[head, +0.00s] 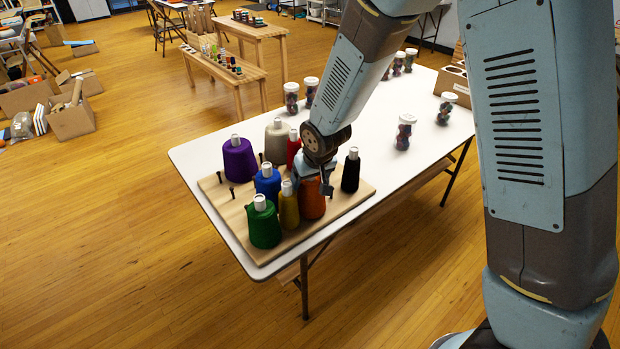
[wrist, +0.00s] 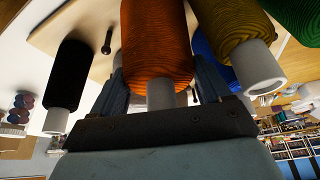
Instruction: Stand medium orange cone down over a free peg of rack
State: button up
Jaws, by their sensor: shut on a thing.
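The orange cone (head: 311,203) is upright in my gripper (head: 315,182), over the front right part of the wooden rack (head: 345,203). In the wrist view the orange cone (wrist: 155,40) is between both fingers (wrist: 160,82), with its white tip toward the palm. I cannot tell whether its base touches the board. Yellow (head: 289,209), blue (head: 267,184) and green (head: 264,226) cones stand close on its left, a black cone (head: 350,172) on its right. Bare pegs (head: 232,192) show at the rack's left; a dark peg (wrist: 107,42) shows between the black and orange cones.
Purple (head: 239,160), beige (head: 277,143) and red (head: 293,150) cones stand at the rack's back. Several lidded jars (head: 403,133) stand on the white table (head: 365,140) beyond. The table middle is mostly clear. Wooden benches (head: 235,77) stand behind.

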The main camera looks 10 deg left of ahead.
jog(key=shift+f, duration=0.15)
jog(key=o, duration=1.5)
